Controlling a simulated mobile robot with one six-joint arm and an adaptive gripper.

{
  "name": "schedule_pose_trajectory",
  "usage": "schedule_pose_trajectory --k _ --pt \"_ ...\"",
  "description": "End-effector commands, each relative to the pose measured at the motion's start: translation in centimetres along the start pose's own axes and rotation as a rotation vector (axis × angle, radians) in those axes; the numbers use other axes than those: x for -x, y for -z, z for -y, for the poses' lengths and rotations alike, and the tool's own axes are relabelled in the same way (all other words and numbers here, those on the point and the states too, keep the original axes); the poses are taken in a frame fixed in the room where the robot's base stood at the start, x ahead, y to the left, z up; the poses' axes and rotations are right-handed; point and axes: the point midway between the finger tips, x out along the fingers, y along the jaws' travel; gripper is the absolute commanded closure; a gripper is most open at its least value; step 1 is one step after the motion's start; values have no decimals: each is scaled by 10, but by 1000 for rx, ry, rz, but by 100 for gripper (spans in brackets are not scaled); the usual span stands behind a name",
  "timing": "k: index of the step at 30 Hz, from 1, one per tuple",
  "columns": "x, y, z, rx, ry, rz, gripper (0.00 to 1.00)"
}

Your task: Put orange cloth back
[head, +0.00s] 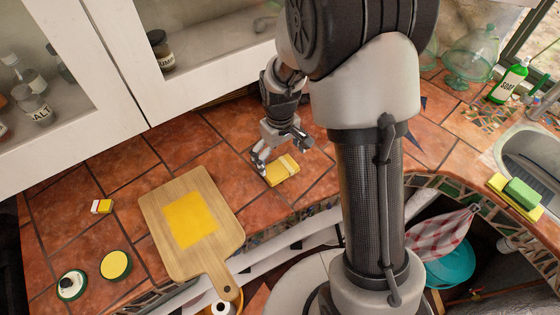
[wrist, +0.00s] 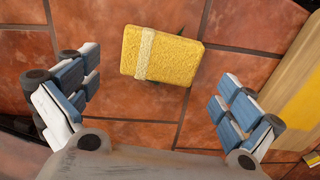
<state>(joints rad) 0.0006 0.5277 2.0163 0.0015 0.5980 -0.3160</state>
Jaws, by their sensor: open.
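A folded orange-yellow cloth (head: 283,169) with a pale band lies on the terracotta tiles, below and just in front of my gripper (head: 281,153) in the head view. In the wrist view the cloth (wrist: 180,58) lies flat, ahead of and between the two spread fingers of my gripper (wrist: 158,88). The fingers are open and hold nothing. I cannot tell how high they are above the tiles.
A wooden board (head: 217,245) with a yellow square (head: 191,220) lies to the left. Two small round jars, one yellow-topped (head: 115,265), stand beyond it. A yellow cloth (head: 503,190) with a green sponge (head: 522,193) sits by the sink (head: 535,155). Cabinets (head: 125,60) border the counter's back.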

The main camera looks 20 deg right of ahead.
Motion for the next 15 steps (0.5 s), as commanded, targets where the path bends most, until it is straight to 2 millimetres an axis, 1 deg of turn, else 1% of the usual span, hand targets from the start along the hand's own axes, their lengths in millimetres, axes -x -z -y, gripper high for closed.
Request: schedule_pose_trajectory --k 1,6,9,14,15 --pt "17 1 0 0 -1 -4 0" --pt "50 0 0 0 -1 -2 0" --pt "64 0 0 0 0 -1 0" --pt "78 -1 0 -2 -1 -3 0" --pt "83 -2 1 -6 -3 -9 0"
